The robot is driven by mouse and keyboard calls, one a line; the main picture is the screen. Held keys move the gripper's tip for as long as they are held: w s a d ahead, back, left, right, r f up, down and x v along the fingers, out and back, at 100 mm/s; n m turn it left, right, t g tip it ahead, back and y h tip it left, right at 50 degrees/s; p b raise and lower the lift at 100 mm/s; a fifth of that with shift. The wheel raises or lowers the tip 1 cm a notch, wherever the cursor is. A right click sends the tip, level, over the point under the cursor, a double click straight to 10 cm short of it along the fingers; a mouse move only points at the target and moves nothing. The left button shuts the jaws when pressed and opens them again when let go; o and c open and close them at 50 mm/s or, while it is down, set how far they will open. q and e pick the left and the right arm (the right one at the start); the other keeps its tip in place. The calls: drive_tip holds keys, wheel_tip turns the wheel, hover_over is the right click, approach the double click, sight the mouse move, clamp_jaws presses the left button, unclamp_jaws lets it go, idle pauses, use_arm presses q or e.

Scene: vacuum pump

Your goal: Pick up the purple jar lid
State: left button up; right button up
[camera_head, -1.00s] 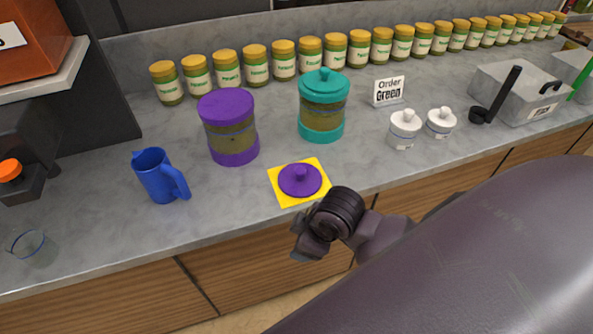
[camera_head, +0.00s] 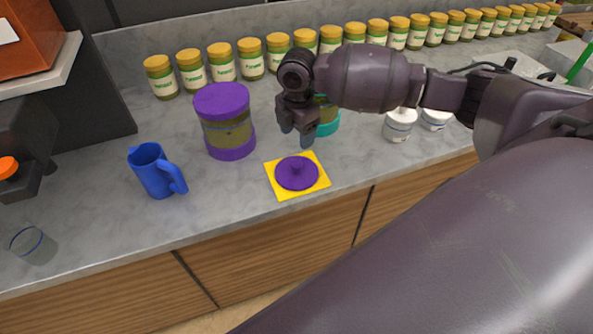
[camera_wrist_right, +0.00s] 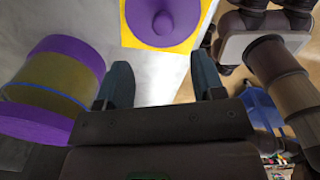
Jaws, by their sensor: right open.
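The purple jar lid (camera_head: 297,172) lies flat on a yellow square (camera_head: 318,187) near the counter's front edge, its knob up. In the right wrist view the lid (camera_wrist_right: 162,18) shows at the top, beyond the fingertips. My right gripper (camera_head: 296,138) is open and empty, pointing down above the counter, just behind and above the lid and apart from it. Its two fingers also show in the right wrist view (camera_wrist_right: 162,78). A purple-lidded jar (camera_head: 226,122) stands to the left of the gripper. My left gripper is not in view.
A teal jar (camera_head: 327,118) is mostly hidden behind my right arm. A blue pitcher (camera_head: 156,171) and a clear glass (camera_head: 32,244) stand at the left. White jars (camera_head: 399,125) stand at the right. Several yellow-capped jars (camera_head: 250,58) line the back.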

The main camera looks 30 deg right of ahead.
sight(296, 163)
drive_tip(key=shift+d+f, duration=0.1)
drive_tip(key=shift+f, duration=2.6)
drive_tip(key=f, duration=0.3)
drive_tip(key=f+p, duration=0.1)
drive_tip(key=shift+s+a+f, duration=0.15)
drive_tip(key=shift+s+a, duration=0.05)
drive_tip(key=shift+a, duration=0.15)
drive_tip(key=shift+f, duration=0.45)
drive_tip(key=c, duration=1.1)
